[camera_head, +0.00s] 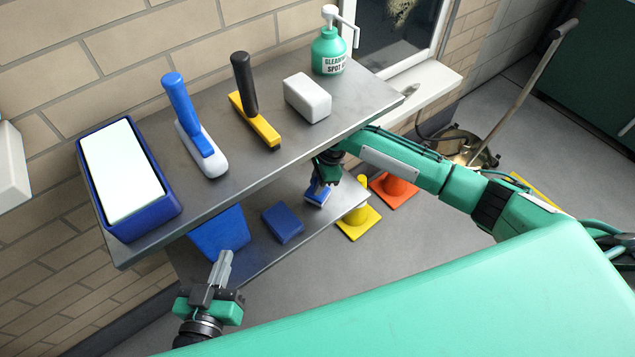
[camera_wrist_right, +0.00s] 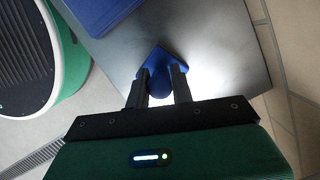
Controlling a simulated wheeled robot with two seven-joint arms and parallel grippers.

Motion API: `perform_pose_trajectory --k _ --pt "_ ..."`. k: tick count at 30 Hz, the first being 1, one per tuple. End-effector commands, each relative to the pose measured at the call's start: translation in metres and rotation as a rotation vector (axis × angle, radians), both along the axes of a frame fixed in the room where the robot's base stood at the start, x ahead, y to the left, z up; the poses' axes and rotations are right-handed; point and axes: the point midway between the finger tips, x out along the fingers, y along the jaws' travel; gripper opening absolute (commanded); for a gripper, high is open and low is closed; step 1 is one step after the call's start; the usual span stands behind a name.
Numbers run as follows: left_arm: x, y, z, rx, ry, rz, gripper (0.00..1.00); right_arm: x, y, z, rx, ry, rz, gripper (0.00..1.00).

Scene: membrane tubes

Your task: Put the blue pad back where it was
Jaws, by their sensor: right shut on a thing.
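The blue pad (camera_head: 318,194), blue on top with a pale lower edge, is in my right gripper (camera_head: 326,176) at the lower shelf's right part. In the right wrist view the pad (camera_wrist_right: 159,62) sits between the fingers of my right gripper (camera_wrist_right: 158,80), over the grey shelf. I cannot tell whether the pad touches the shelf. A second, plain blue block (camera_head: 282,223) lies on the lower shelf to its left. My left gripper (camera_head: 221,266) has its fingers together and is empty, in front of the blue bin (camera_head: 221,232).
The upper shelf (camera_head: 240,197) overhangs the lower shelf (camera_head: 262,258). It carries a blue box with a white top (camera_head: 152,213), a blue-handled brush (camera_head: 187,112), a black-handled yellow scraper (camera_head: 246,95), a white block (camera_head: 307,98) and a green pump bottle (camera_head: 328,52).

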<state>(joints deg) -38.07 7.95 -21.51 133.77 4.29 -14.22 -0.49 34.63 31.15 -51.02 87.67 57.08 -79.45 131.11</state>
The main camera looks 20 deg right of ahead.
Motion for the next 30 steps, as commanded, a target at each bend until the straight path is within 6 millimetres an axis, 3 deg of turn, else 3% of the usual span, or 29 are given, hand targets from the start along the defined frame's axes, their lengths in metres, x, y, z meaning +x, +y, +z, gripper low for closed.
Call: perform_pose_trajectory --k 12,13,16,27,30 --pt "-0.0029 0.0003 -0.0050 0.017 0.043 -0.006 0.00 0.0002 -0.0002 -0.0017 0.001 0.000 -0.001 0.05" --pt "-0.0032 0.0003 -0.0064 0.019 0.047 -0.007 0.00 0.0002 -0.0003 -0.0023 0.000 0.000 -0.001 0.27" --pt "-0.0032 0.0004 -0.0065 0.018 0.045 -0.006 0.00 0.0002 -0.0003 -0.0024 0.000 0.000 -0.001 0.45" --pt "-0.0029 0.0005 -0.0068 0.015 0.038 -0.005 0.00 0.0002 -0.0002 -0.0016 0.000 -0.001 0.000 0.45" --pt "0.0005 -0.0001 0.0020 0.001 0.002 0.000 0.00 0.0003 -0.0008 0.0039 0.000 -0.001 0.000 0.45"
